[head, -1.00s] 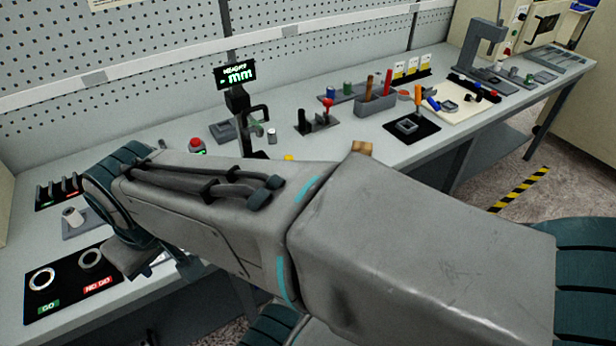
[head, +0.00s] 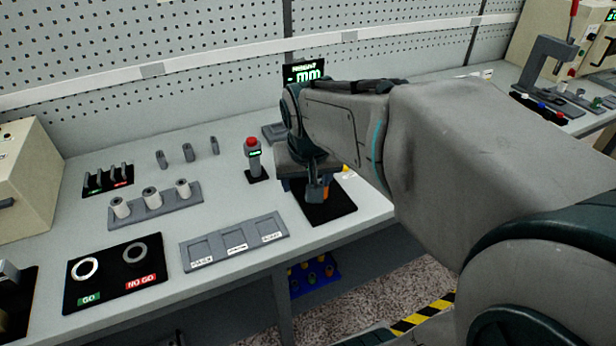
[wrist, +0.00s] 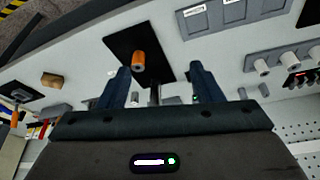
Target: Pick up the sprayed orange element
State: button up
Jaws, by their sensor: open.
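The orange element (wrist: 138,61) is a small cylinder with a pale end, on a black plate (wrist: 122,42) in the wrist view. In the head view, only a sliver of orange (head: 327,191) shows beside my gripper (head: 316,190), above the black plate (head: 335,207) on the bench. In the wrist view my gripper (wrist: 163,74) is open, with its two dark blue fingers apart. The orange element appears beyond the fingertips, nearer the left finger, and is not held. A grey upright post (wrist: 155,94) shows between the fingers.
A red-topped device (head: 252,150) stands left of my gripper. A grey three-slot tray (head: 235,242), a rack with white cylinders (head: 152,205) and a GO/NO GO mat (head: 115,272) lie further left. A display (head: 303,72) stands behind my arm.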

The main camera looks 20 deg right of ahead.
jog(key=w+d+f+m+b, duration=0.1)
jog(key=w+d+f, duration=0.2)
jog(key=w+f, duration=0.2)
jog(key=w+d+f+m+b, duration=0.1)
jog(key=w+d+f, duration=0.2)
jog(key=w+f, duration=0.1)
jog(key=w+d+f+m+h+b, duration=0.1)
jog(key=w+d+f+b, duration=0.1)
jog(key=w+f, duration=0.3)
jog(key=shift+w+d+f+m, duration=0.15)
jog(key=shift+w+d+f, duration=0.05)
jog(key=shift+d+f, duration=0.25)
jog(key=shift+w+d+f+m, duration=0.15)
jog(key=shift+d+f, duration=0.15)
jog(key=shift+d, duration=0.15)
jog(key=shift+d+p+x, duration=0.2)
jog(key=shift+p+x, duration=0.05)
jog(key=shift+x, duration=1.2)
jog(key=shift+d+p+x, duration=0.15)
jog(key=shift+p+x, duration=0.05)
jog(key=shift+x, duration=1.25)
jog(key=shift+s, duration=0.2)
jog(key=shift+c, duration=0.3)
jog(key=c, duration=1.1)
jog(key=shift+r, duration=0.1)
